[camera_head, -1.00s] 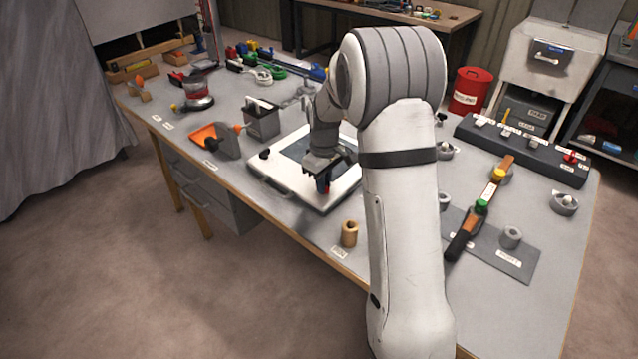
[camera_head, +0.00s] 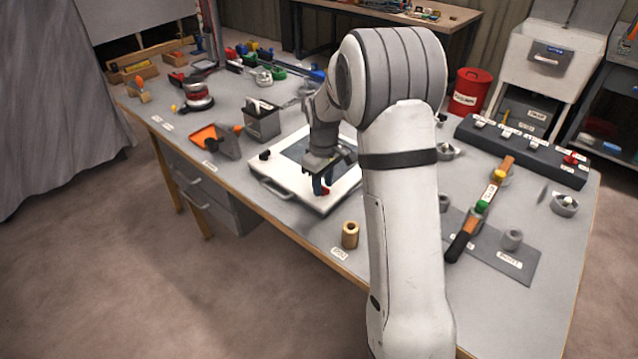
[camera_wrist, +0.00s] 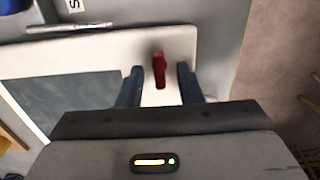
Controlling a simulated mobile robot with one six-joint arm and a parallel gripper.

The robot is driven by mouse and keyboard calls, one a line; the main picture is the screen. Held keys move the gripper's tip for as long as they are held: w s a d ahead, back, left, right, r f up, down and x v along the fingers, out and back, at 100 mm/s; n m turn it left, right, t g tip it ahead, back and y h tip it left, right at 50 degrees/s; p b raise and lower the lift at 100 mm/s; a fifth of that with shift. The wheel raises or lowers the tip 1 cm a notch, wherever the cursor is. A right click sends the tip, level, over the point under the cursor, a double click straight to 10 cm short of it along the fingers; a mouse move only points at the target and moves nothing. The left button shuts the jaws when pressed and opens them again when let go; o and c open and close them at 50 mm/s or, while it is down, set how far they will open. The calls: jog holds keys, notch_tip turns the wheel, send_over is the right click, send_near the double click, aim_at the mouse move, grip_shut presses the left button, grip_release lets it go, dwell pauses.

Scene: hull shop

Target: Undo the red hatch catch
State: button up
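The hatch is a white frame (camera_head: 342,193) around a dark panel, lying on the bench; its pale rim also shows in the wrist view (camera_wrist: 60,52). The red catch (camera_wrist: 159,70) stands on this rim and points away from my gripper in the wrist view. My gripper (camera_wrist: 160,78) has blue fingers, one on each side of the catch, with a visible gap on both sides. It is open and holds nothing. In the head view my gripper (camera_head: 322,184) is low over the hatch's near right part, and the catch is mostly hidden there.
A tan cylinder (camera_head: 350,235) stands near the bench's front edge. An orange-lined scoop (camera_head: 212,140) and a grey box (camera_head: 262,122) stand left of the hatch. A long coloured tool (camera_head: 482,205) lies to the right, beyond my arm.

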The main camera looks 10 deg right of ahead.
aim_at(323, 186)
notch_tip(323, 186, up, 8)
jog(key=shift+f, duration=0.2)
dwell(0.5)
jog(key=s+r+m+t, duration=0.1)
jog(key=s+r+m, duration=0.2)
jog(key=s, duration=1.1)
jog(key=s+a+r+m+t, duration=0.1)
jog(key=s+r+m, duration=0.2)
jog(key=s, duration=1.1)
jog(key=shift+s+a+r+m+t+p, duration=0.15)
jog(key=shift+s+a+m+t+p, duration=0.2)
jog(key=shift+m, duration=0.35)
